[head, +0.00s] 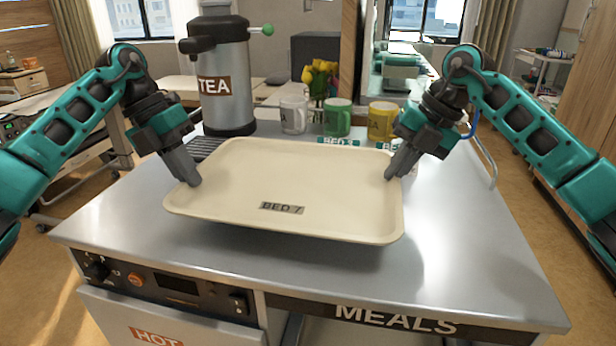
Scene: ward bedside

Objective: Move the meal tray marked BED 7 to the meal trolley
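The cream meal tray (290,180) carries a grey label reading BED 7 (282,208) and looks empty. It is over the steel top of the meal trolley (480,265), whose front is marked MEALS and HOT. A shadow under its front edge suggests that it is slightly above the top; whether any part touches is unclear. My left gripper (189,178) is shut on the tray's left rim. My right gripper (393,172) is shut on its right rim. The outer fingers are partly hidden.
Small labelled items, one green (338,141), lie close to the tray's back edge. The trolley top is clear at front and right.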

